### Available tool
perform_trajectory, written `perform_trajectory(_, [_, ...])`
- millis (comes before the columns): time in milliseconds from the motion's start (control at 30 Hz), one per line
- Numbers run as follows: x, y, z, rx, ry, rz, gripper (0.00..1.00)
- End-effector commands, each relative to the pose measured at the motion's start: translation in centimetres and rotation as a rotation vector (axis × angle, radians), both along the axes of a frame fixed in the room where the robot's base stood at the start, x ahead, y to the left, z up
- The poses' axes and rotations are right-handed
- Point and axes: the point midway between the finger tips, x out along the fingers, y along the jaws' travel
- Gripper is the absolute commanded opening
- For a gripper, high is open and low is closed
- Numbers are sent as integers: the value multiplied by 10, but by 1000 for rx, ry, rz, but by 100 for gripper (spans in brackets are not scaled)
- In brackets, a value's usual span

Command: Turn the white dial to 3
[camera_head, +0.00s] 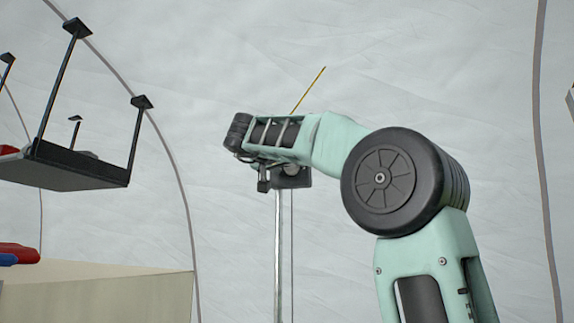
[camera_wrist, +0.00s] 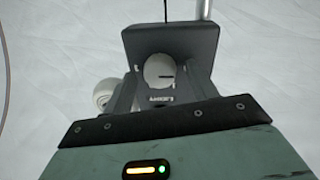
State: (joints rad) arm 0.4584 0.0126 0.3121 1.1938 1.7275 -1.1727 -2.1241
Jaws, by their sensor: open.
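The white dial (camera_wrist: 158,70) is on the face of a dark box (camera_wrist: 190,38) in the wrist view. It has a short dark mark on its right side, and small lettering below it is too blurred to read. My gripper (camera_wrist: 160,88) is open, with one dark finger on each side of the dial. I cannot tell whether the fingers touch it. In the head view the dark box (camera_head: 300,181) is on a thin pole, and my gripper (camera_head: 264,183) is at its left side. The dial's markings cannot be read there.
A second white round part (camera_wrist: 105,92) shows left of my gripper in the wrist view, partly hidden. The metal pole (camera_head: 278,255) runs down from the box. A dark rack (camera_head: 75,165) hangs at upper left, and a beige box (camera_head: 110,292) is below it.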

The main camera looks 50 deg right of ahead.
Motion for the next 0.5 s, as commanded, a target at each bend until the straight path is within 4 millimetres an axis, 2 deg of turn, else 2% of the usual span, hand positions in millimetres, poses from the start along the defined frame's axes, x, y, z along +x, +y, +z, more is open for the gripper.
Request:
perform_trajectory(100, [0, 0, 0, 0, 0, 0, 58])
perform_trajectory(133, [0, 0, 0, 0, 0, 0, 55])
perform_trajectory(200, [0, 0, 0, 0, 0, 0, 35])
perform_trajectory(300, [0, 0, 0, 0, 0, 0, 13])
perform_trajectory(500, [0, 0, 0, 2, -5, 0, 13])
